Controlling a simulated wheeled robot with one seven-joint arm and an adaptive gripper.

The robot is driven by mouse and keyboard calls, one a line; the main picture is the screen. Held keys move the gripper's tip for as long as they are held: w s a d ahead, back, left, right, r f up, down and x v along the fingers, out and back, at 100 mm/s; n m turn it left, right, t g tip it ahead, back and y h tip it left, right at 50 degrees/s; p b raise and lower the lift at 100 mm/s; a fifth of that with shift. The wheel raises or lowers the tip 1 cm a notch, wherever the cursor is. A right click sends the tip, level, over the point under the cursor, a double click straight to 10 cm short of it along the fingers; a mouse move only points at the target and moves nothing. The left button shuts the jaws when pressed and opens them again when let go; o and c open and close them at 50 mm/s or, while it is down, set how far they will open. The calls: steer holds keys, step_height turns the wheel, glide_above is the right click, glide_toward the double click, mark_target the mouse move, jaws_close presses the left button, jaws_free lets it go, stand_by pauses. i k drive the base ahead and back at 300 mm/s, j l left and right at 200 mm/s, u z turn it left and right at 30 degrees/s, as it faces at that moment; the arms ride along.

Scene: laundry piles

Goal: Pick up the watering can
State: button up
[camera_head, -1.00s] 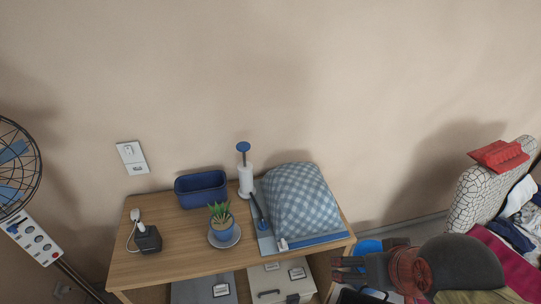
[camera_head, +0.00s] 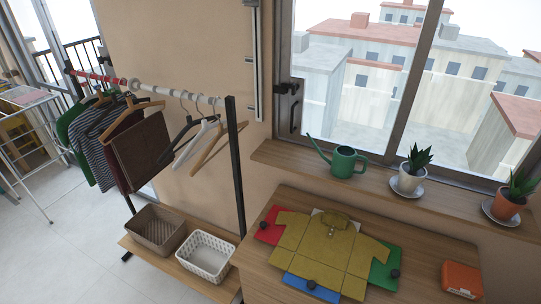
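The green watering can (camera_head: 345,162) stands upright on the wooden window sill (camera_head: 268,155), near the sill's left end. Its long thin spout points up and to the left, and its handle is on the right side. My gripper is not in the current view, so I cannot see where it is relative to the can.
Potted plants on saucers (camera_head: 410,180) (camera_head: 508,205) stand on the sill to the can's right. A clothes rack (camera_head: 237,165) with baskets (camera_head: 205,257) stands left. Open floor lies far left.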

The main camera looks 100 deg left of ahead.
mark_target(343, 164)
steer(key=u, duration=2.9)
steer(key=i+z, duration=0.3)
